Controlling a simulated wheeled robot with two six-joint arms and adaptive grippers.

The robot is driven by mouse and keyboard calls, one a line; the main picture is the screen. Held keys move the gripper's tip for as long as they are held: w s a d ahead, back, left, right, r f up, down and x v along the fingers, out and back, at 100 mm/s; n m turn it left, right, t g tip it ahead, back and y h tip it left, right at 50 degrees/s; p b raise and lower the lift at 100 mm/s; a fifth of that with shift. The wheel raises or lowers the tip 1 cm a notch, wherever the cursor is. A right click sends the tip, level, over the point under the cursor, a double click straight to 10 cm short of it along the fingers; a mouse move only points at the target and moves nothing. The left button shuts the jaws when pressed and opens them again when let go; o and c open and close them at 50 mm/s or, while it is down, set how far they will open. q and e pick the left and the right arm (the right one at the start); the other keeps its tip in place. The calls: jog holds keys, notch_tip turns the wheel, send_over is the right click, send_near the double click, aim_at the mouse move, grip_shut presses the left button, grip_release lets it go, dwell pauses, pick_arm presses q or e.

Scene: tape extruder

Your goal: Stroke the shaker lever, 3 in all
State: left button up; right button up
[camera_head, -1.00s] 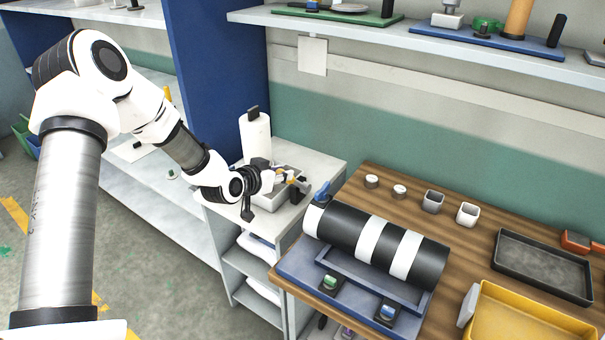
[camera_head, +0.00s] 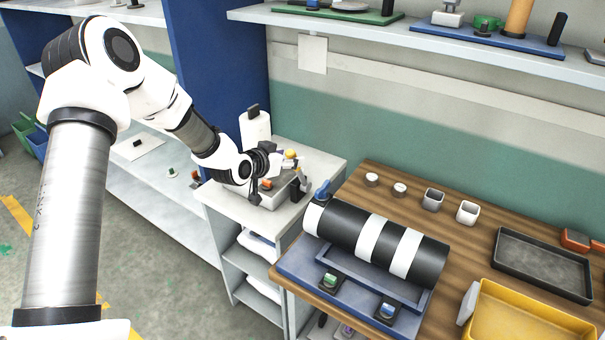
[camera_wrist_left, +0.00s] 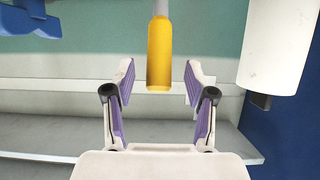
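The shaker (camera_head: 272,199) is a small grey box on the white cabinet, partly hidden behind my left wrist. A yellow lever grip (camera_wrist_left: 159,55) on a grey rod shows upright at the top centre of the left wrist view; a small yellow tip (camera_head: 290,153) shows in the head view. My left gripper (camera_wrist_left: 159,85) is open, with one purple-padded finger on each side of the grip's lower end. Gaps show on both sides, so no finger touches it. In the head view the left gripper (camera_head: 282,162) is small and partly hidden by its own wrist. My right gripper is out of view.
A white roll (camera_head: 254,130) stands behind the shaker, beside the blue panel (camera_head: 220,70). To the right, a wooden table (camera_head: 390,172) holds a black-and-white striped roller (camera_head: 372,243), small cups and trays. A shelf (camera_head: 400,38) runs above.

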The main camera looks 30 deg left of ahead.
pick_arm(q)
jog(key=shift+s, duration=0.1)
jog(key=p+v, duration=0.6)
jog(key=v, duration=0.1)
dwell(0.4)
jog(key=v, duration=0.7)
jog(key=shift+s, duration=0.2)
